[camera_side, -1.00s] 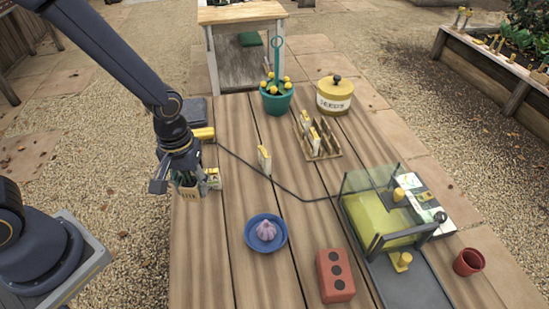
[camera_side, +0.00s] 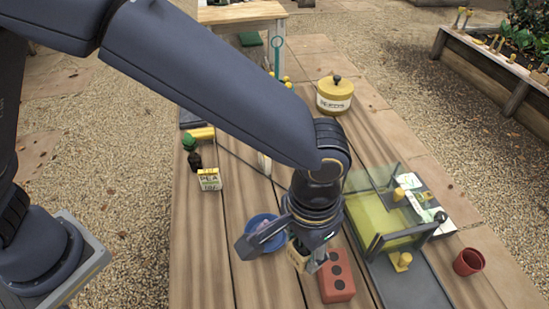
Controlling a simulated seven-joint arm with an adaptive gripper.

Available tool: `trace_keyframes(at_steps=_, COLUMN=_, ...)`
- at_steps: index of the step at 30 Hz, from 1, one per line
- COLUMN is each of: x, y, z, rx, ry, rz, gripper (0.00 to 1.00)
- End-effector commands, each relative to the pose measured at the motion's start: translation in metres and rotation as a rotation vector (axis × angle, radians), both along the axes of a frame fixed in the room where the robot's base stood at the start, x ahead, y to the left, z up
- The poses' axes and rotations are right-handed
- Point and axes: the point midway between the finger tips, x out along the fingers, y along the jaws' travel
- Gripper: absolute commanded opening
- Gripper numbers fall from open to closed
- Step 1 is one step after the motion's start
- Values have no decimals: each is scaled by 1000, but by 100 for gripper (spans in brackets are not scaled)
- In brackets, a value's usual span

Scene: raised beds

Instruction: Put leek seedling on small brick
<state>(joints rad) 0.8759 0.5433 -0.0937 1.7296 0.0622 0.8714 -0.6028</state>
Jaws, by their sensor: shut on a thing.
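The small brick (camera_side: 336,278) is red with dark round holes and lies on the front part of the wooden table. My gripper (camera_side: 309,265) points down just left of the brick's upper end and overlaps its edge in the picture. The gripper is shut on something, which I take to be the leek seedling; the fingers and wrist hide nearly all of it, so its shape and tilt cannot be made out. I cannot tell whether it touches the brick.
A blue dish (camera_side: 262,240) sits close left of my gripper, partly hidden. A small labelled box (camera_side: 209,179) and green-capped bottle (camera_side: 191,148) stand at left.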

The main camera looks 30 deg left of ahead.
Motion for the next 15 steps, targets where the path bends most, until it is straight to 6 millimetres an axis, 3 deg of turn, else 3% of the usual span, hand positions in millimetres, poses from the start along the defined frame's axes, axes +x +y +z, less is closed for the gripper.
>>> trace_keyframes(at_steps=3, x=24, y=-23, z=-17, rx=1, ry=1, rz=0, gripper=8)
trace_keyframes(at_steps=6, x=37, y=-34, z=-39, rx=4, ry=3, rz=1, gripper=8)
trace_keyframes(at_steps=10, x=50, y=-47, z=-58, rx=1, ry=1, rz=1, gripper=8)
trace_keyframes(at_steps=15, x=57, y=-53, z=-68, rx=0, ry=-1, rz=1, gripper=8)
